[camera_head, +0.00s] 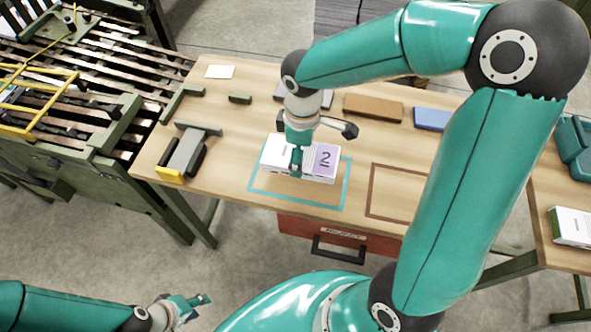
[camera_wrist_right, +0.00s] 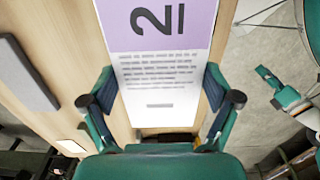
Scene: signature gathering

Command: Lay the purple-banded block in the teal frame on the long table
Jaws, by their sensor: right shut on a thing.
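The purple-banded block (camera_head: 326,158) is white with a purple band marked 2. It lies flat over the back part of the teal frame (camera_head: 295,201) on the long table (camera_head: 235,142). The frame's front edge shows; most of its back edge is hidden. I cannot tell whether the block touches the table. My right gripper (camera_head: 298,160) is shut on the block from above. In the right wrist view, its fingers (camera_wrist_right: 160,105) sit at both sides of the block's white printed part (camera_wrist_right: 158,75). My left gripper (camera_head: 190,308) is open and empty, low and away from the table.
A brown frame (camera_head: 371,191) lies empty to the right. A grey and yellow tool (camera_head: 185,155) stands left of the teal frame. A brown block (camera_head: 373,107) and a blue block (camera_head: 432,118) lie behind. A red drawer (camera_head: 325,232) hangs under the table's front edge.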

